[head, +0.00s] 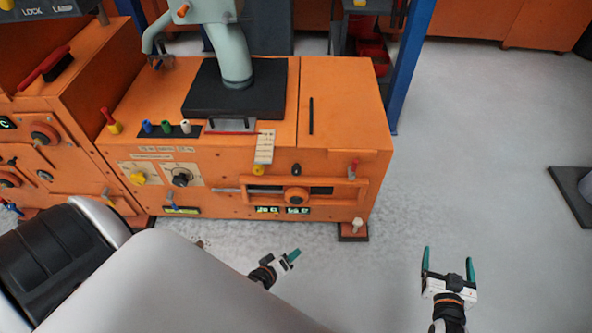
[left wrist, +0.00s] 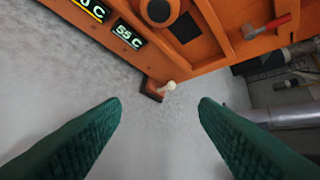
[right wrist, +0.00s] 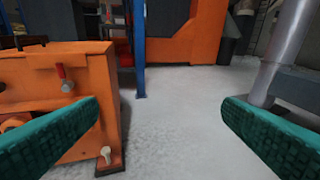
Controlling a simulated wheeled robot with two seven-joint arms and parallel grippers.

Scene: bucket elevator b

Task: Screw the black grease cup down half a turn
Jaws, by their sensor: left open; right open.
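A small black fitting (head: 297,172) sits on the orange machine's front panel, above the slotted bar. It may be the black grease cup, but it is too small to be sure. My left gripper (head: 288,258) is low in front of the machine, below and apart from this fitting. In the left wrist view its fingers (left wrist: 160,108) are spread and empty. My right gripper (head: 448,265) is open and empty over the floor, right of the machine. Its spread fingers also show in the right wrist view (right wrist: 160,110). The black fitting is not clearly visible in either wrist view.
The orange machine (head: 345,120) has a yellow knob (head: 258,170), a black dial (head: 181,178), an orange round knob (head: 296,195) and a red-handled lever (head: 353,168) on its front. Blue, green and white caps stand on top. A blue post (head: 408,65) rises behind.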

